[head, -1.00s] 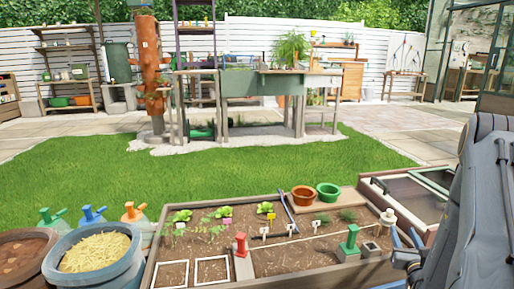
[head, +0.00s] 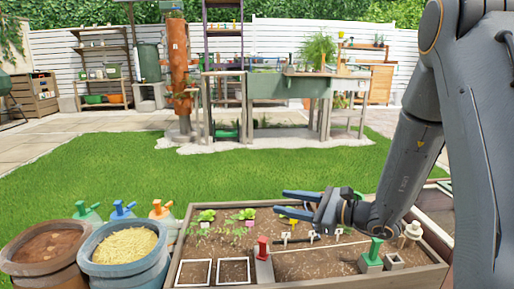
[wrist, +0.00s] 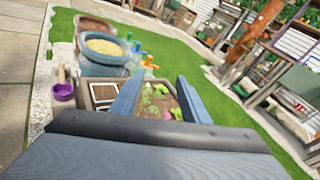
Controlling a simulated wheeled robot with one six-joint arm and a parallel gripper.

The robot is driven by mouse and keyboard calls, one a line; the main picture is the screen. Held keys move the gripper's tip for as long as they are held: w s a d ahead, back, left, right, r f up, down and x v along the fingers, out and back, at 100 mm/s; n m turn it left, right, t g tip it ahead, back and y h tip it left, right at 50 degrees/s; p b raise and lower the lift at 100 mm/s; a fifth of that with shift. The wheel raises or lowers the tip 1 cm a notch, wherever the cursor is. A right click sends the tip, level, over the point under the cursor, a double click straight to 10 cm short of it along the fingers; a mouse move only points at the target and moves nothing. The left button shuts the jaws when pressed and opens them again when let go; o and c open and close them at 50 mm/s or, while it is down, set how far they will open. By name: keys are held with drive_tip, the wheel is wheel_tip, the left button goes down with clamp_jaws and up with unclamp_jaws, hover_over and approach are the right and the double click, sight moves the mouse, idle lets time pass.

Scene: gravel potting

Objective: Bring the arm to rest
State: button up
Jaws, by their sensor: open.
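My gripper (head: 300,196) is open and empty, with its blue fingers pointing left above the planting bed. In the wrist view its two fingers (wrist: 158,102) stand apart with nothing between them. My arm comes in from the right of the head view and bends down to the gripper. The raised soil bed (head: 190,246) lies below, with seedlings, labels and two white square frames. The gripper hides part of the bed's back right, including the pots there.
A blue-grey pot of straw (head: 95,276) and a brown pot of soil (head: 20,269) stand at the left. Spray bottles (head: 162,212) stand behind them. A red-handled block (head: 263,252) and a green-handled block (head: 372,258) stand on the bed. Open lawn (head: 110,180) lies beyond.

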drive_tip(key=s+a+r+n+g+h+p, duration=0.1)
drive_tip(key=s+a+r+n+g, duration=0.1)
drive_tip(key=s+a+n+g, duration=0.45)
drive_tip(key=s+a+r+n+g, duration=0.35)
drive_tip(key=s+a, duration=0.45)
drive_tip(key=s, duration=0.4)
drive_tip(key=s+d+r+n+g+h+p, duration=0.1)
drive_tip(key=s+d+n+h+p, duration=0.1)
drive_tip(key=s+n+h, duration=1)
drive_tip(key=s+d+r+p, duration=0.2)
drive_tip(key=d+r+p, duration=0.5)
drive_tip(key=r+p, duration=0.3)
drive_tip(key=s+d+r+t+p, duration=0.1)
drive_tip(key=d+r+p, duration=0.7)
drive_tip(key=p, duration=0.8)
drive_tip(key=s+d+r+t+p, duration=0.1)
drive_tip(key=s+d+r+p, duration=0.2)
drive_tip(key=d+r+p, duration=0.4)
wheel_tip(320, 180, up, 6)
drive_tip(key=p, duration=0.6)
drive_tip(key=shift+d+r+m+h, duration=0.15)
drive_tip(key=shift+d+m+h, duration=0.2)
drive_tip(key=shift+m+h, duration=0.05)
